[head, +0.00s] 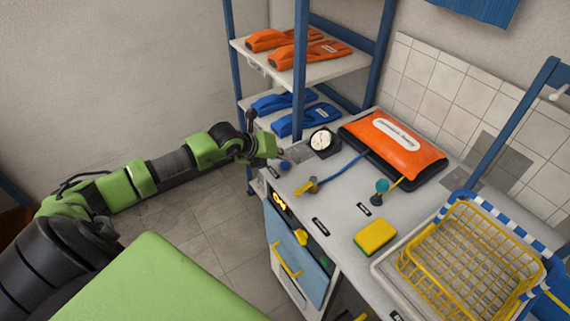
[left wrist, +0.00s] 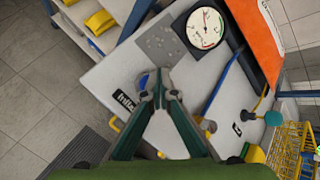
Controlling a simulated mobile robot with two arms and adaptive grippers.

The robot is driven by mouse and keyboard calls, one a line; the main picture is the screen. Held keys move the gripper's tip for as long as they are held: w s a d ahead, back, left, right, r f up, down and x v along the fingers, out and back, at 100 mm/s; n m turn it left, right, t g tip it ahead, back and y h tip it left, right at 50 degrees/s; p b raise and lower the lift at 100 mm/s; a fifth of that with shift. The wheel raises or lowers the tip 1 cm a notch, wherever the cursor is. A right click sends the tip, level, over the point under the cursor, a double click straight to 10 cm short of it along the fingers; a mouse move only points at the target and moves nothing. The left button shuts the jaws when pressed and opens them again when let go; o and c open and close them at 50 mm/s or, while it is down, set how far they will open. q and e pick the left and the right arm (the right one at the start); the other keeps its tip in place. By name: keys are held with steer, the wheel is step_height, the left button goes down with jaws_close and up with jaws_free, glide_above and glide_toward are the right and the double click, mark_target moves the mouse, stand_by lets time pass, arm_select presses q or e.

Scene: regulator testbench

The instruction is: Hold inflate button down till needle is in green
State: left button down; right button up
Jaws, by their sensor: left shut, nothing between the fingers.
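My left gripper (head: 279,154) is shut and empty at the bench's near left corner. In the left wrist view its fingertips (left wrist: 160,84) meet over the bench top. The blue inflate button (head: 285,165) is just beside and below the fingertips. In the left wrist view the fingers mostly hide it, and the "Infl..." label (left wrist: 124,102) shows left of them. I cannot tell whether the fingers touch the button. The round white gauge (head: 321,141) stands behind it, also in the left wrist view (left wrist: 206,29). Its needle is too small to read against the coloured marks. My right gripper is not in view.
An orange bag (head: 395,145) lies at the back, with a blue hose leading from it. A yellow lever (head: 309,186), a teal knob (head: 381,186), a sponge (head: 376,236) and a yellow basket (head: 470,250) are on the bench. A shelf rack (head: 300,70) stands behind the gripper.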

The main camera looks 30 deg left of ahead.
mark_target(283, 165)
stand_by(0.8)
arm_select(q)
steer(key=shift+f+b, duration=0.45)
steer(key=shift+f+b, duration=0.5)
steer(key=shift+f, duration=0.1)
stand_by(0.6)
steer(key=shift+r, duration=0.2)
stand_by(2.0)
steer(key=shift+r+p, duration=0.65)
steer(key=shift+r, duration=0.2)
steer(key=shift+r+p, duration=1.65)
steer(key=shift+r, duration=0.85)
